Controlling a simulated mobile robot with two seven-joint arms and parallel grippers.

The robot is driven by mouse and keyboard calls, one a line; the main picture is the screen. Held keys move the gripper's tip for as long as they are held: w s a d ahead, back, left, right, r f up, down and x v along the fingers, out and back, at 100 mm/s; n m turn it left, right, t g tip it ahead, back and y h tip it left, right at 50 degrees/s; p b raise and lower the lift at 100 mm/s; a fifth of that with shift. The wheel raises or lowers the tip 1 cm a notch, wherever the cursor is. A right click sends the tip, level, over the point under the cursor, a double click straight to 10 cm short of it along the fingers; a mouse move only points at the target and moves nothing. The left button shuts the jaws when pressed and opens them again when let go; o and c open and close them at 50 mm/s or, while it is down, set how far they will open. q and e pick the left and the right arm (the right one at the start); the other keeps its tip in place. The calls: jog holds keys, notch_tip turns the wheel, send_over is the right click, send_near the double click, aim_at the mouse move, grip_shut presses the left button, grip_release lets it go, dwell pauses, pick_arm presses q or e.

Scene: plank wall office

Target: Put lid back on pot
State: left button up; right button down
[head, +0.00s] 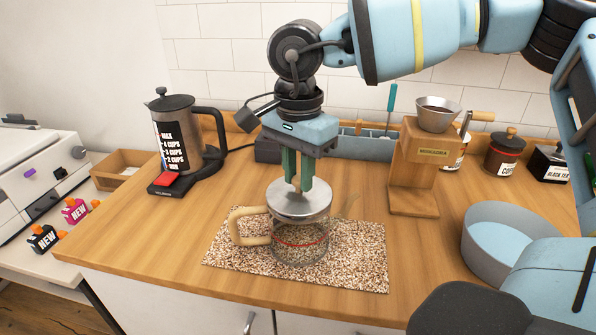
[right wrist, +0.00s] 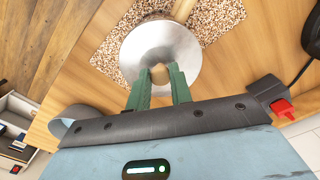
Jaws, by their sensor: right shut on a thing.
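The pot (head: 299,243) is a clear glass vessel with a red line around it and a light wooden handle on its left. It stands on a speckled mat (head: 365,262). The round metal lid (head: 287,204) is at the pot's top, and any small gap under it is hard to make out. My right gripper (head: 303,188) points straight down with its green fingers shut on the lid's knob. In the right wrist view the fingers close on the light wooden knob (right wrist: 159,74) at the middle of the lid (right wrist: 185,55). My left gripper is not in view.
A kettle (head: 178,135) stands on its base at the back left. A wooden dripper stand (head: 415,165) is at the back right, with jars (head: 504,155) beyond it. A blue-grey bowl (head: 480,250) is at the right. The counter left of the mat is clear.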

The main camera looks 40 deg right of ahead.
dwell(0.4)
jog(key=c, duration=0.7)
grip_release()
jog(key=shift+r, duration=0.1)
jog(key=shift+r+p, duration=1.3)
jog(key=shift+r, duration=2.15)
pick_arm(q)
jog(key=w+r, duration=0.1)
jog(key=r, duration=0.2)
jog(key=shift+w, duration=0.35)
pick_arm(e)
grip_shut()
